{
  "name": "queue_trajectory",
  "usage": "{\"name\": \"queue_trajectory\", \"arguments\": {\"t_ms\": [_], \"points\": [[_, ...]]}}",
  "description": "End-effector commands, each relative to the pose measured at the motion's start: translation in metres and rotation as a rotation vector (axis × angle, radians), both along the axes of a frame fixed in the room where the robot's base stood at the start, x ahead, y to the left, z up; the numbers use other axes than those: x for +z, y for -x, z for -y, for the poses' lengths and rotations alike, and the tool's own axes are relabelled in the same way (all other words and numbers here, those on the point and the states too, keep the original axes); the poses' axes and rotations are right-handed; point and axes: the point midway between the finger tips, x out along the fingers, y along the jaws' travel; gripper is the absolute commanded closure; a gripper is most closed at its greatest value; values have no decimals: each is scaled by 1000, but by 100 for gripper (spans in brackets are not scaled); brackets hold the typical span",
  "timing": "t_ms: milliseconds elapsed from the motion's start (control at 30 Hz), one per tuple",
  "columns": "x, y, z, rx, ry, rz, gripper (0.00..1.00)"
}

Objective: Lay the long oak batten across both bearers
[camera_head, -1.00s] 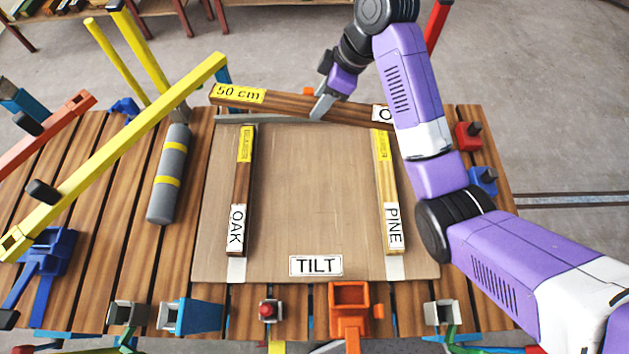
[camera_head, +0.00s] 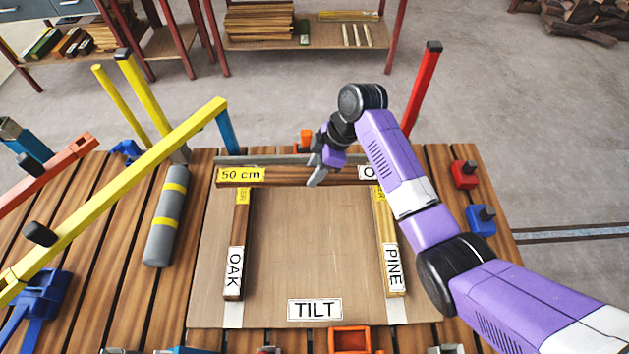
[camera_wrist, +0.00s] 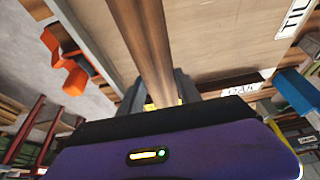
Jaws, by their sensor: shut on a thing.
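The long batten (camera_head: 285,176) is dark brown wood with a yellow "50 cm" tag at its left end and a partly hidden white label at its right. My gripper (camera_head: 318,178) is shut on it near its middle; the wrist view shows the batten (camera_wrist: 145,40) running between my fingers (camera_wrist: 158,92). It spans left to right over the far ends of the left bearer, labelled OAK (camera_head: 238,225), and the right bearer, labelled PINE (camera_head: 386,222). I cannot tell whether it touches them. My arm hides part of its right end.
The bearers lie on a brown board (camera_head: 310,250) with a TILT label, on a slatted table (camera_head: 110,240). A grey cylinder (camera_head: 166,215) and a long yellow bar (camera_head: 120,195) are at left. Red (camera_head: 464,174) and blue (camera_head: 481,218) clamps stand at right.

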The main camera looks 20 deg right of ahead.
Motion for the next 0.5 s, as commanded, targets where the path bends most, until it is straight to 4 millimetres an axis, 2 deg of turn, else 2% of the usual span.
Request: {"name": "queue_trajectory", "arguments": {"t_ms": [233, 500], "points": [[-19, 0, 0, 0, -1, 0, 100], [-52, -1, 0, -1, -1, 1, 100]]}}
